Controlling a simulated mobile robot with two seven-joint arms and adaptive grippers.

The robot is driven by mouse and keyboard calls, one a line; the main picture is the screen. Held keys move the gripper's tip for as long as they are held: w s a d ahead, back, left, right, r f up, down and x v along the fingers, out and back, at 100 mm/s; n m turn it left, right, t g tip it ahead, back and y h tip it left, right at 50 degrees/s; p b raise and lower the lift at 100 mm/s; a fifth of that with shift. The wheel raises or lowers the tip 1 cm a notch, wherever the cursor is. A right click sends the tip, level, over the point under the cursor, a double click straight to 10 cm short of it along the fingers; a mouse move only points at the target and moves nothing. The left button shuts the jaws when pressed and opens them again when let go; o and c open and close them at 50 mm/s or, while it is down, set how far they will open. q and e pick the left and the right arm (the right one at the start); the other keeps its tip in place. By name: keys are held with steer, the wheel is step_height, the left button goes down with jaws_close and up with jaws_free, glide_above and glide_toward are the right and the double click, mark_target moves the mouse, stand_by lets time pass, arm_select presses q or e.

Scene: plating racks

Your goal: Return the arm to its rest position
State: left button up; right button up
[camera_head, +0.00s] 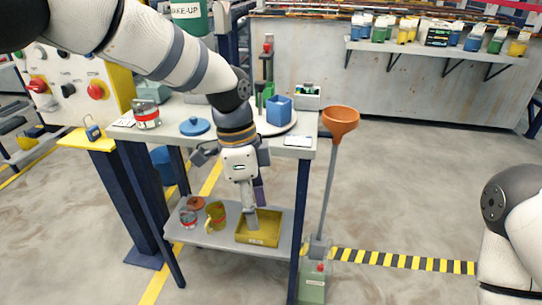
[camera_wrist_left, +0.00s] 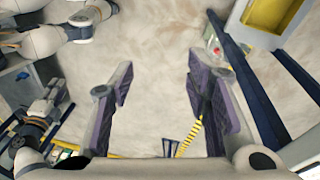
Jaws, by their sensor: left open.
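My left arm reaches in from the upper left in the head view. Its left gripper (camera_head: 256,208) points down in front of the table, and in the picture its fingers overlap the lower shelf and yellow tray. In the left wrist view the gripper (camera_wrist_left: 160,78) has its two purple-padded fingers wide apart.
The grey table (camera_head: 180,112) holds a blue bin (camera_head: 279,110), a blue lid (camera_head: 194,126) and a red-banded can (camera_head: 146,115). Its lower shelf bears a yellow tray (camera_head: 262,238) and a yellow mug (camera_head: 215,214). An orange funnel (camera_head: 340,120) stands right of it. Floor farther right is clear.

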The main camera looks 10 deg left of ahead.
arm_select(q)
steer(key=s+a+f+n+g, duration=0.1)
steer(key=s+a+f+n, duration=0.2)
steer(key=s+f+n, duration=0.95)
steer(key=s+a+f+n, duration=0.1)
steer(key=s+a+f, duration=0.2)
steer(key=s, duration=0.5)
steer(key=s+a+f+n+y, duration=0.1)
steer(key=s+a+f+n, duration=0.1)
steer(key=s, duration=0.5)
steer(key=s+a+f+n, duration=0.1)
steer(key=s+a+f, duration=0.4)
steer(key=s, duration=0.3)
steer(key=shift+s+f+y, duration=0.3)
steer(key=shift+f+y, duration=0.05)
steer(key=shift+y, duration=0.05)
